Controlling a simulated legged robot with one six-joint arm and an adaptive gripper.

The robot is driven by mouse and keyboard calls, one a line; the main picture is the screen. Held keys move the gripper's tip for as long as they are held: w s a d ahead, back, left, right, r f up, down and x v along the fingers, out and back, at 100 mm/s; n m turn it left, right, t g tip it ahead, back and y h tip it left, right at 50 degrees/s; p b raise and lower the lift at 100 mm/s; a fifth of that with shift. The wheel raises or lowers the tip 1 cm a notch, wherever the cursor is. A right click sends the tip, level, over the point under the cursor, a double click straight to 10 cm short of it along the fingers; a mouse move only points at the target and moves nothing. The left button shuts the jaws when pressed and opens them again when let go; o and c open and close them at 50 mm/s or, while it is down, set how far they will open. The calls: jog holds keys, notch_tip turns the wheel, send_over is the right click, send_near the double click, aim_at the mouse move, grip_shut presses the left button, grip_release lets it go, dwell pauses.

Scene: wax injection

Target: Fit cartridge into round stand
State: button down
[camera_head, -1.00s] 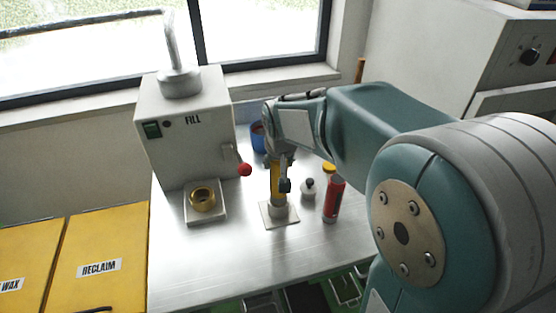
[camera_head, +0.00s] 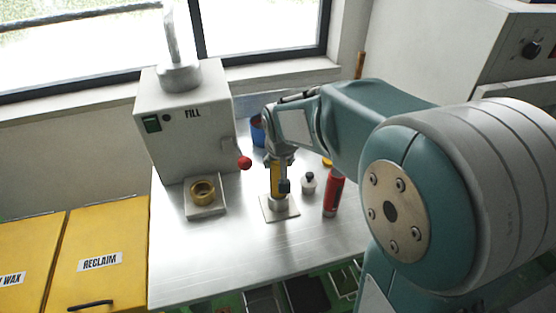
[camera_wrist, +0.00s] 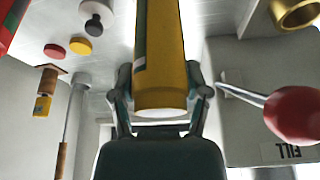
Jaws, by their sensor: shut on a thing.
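The cartridge is a yellow cylinder (camera_head: 276,184) with a dark green band, standing about upright. My gripper (camera_head: 277,166) is shut on it, with a finger on each side. In the wrist view the cartridge (camera_wrist: 162,70) lies between my fingers (camera_wrist: 163,92); its near end shows and its far end is out of frame. The round stand (camera_head: 280,211) is a short pale grey cylinder on a square plate. The cartridge's lower end is at the stand's top; I cannot tell how deep it sits in it.
A fill machine (camera_head: 185,140) with a red-knobbed lever (camera_head: 244,163) and a brass ring (camera_head: 203,189) stands left. The metal tabletop (camera_head: 240,255) in front is clear.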

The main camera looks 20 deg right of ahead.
jog(key=shift+f, duration=1.3)
grip_release()
jog(key=v, duration=1.1)
jog(key=shift+r, duration=0.35)
jog(key=shift+s, duration=0.25)
jog(key=s+n+t, duration=0.1)
jog(key=s, duration=1.7)
jog(key=shift+d+r+n+y, duration=0.15)
jog(key=shift+d+n+y, duration=0.1)
jog(key=shift+n+y, duration=0.05)
